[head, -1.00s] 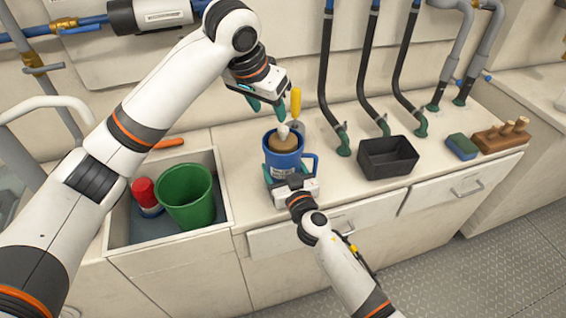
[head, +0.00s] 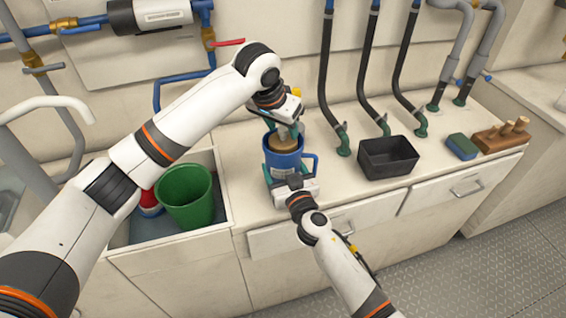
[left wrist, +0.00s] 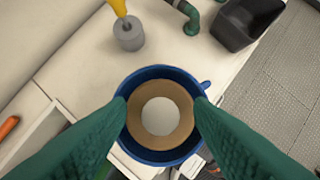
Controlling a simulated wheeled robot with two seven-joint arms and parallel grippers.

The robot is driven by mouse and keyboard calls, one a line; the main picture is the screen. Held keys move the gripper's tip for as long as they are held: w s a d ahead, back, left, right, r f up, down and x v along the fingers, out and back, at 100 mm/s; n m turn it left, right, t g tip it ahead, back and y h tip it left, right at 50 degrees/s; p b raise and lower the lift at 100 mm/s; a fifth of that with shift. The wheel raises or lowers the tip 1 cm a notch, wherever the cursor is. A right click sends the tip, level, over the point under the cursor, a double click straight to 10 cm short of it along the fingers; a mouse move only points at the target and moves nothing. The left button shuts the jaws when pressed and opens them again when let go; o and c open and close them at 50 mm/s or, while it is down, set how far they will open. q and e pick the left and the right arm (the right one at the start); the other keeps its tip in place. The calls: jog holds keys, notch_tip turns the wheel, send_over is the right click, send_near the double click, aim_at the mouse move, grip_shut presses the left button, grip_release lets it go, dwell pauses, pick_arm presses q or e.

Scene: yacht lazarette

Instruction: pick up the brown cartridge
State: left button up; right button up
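The brown cartridge (head: 285,149) stands in a blue housing (head: 283,165) on the counter, its upper part showing above the rim. In the left wrist view the brown cartridge (left wrist: 160,88) is a brown ring around a pale round centre, inside the blue rim (left wrist: 160,160). My left gripper (head: 286,131) is open right above it, its green fingers apart on either side of the cartridge's top. Whether they touch it I cannot tell. My right gripper (head: 289,181) is at the front of the housing, with its fingers against the housing's sides.
A yellow-handled tool (left wrist: 118,8) stands with a grey cylinder (left wrist: 129,34) close behind the housing. A black bin (head: 388,158), a sponge (head: 461,147) and a wooden rack (head: 500,137) are to the right. A green bucket (head: 186,197) and a red-topped container (head: 149,203) sit in the left sink.

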pick_arm(q)
grip_shut()
notch_tip(320, 180, up, 28)
dwell(0.5)
pick_arm(e)
jog(key=o, duration=1.2)
jog(key=shift+o, duration=0.2)
